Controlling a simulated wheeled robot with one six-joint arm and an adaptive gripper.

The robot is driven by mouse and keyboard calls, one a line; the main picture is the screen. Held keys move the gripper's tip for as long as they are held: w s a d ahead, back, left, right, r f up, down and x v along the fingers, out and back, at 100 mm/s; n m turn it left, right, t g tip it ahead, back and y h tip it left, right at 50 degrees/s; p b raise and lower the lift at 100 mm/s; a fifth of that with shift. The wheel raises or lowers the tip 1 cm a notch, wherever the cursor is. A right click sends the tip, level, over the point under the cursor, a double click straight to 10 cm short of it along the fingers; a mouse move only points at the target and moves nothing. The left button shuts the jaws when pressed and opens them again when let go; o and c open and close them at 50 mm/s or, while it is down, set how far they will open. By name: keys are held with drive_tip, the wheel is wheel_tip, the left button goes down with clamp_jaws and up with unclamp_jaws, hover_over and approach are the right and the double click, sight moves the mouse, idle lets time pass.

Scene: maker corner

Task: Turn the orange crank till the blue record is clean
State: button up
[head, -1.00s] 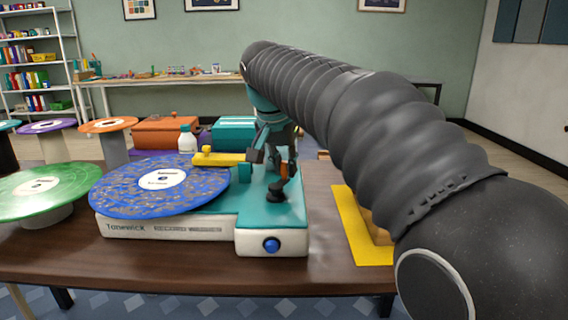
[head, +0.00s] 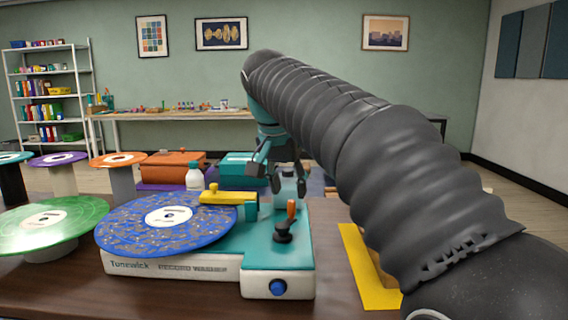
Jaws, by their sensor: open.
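The blue record (head: 130,225) lies on the teal and white record machine (head: 180,265), with brownish specks and streaks over its surface. The orange crank handle (head: 291,209) stands up from a black hub (head: 283,234) on the machine's teal top, right of the record. A yellow arm (head: 226,197) reaches over the record's back edge. My gripper (head: 268,181) is open and empty, pointing down above and behind the crank handle. Its fingers appear apart from the handle.
A blue button (head: 278,287) is on the machine's front. A green record (head: 75,215) stands at left and a white bottle (head: 195,178) behind. A yellow mat (head: 362,265) lies right of the machine, partly hidden by my arm. Bare table shows between them.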

drive_tip(key=v, duration=0.6)
drive_tip(key=shift+r, duration=0.2)
drive_tip(key=shift+s, duration=0.1)
idle(0.8)
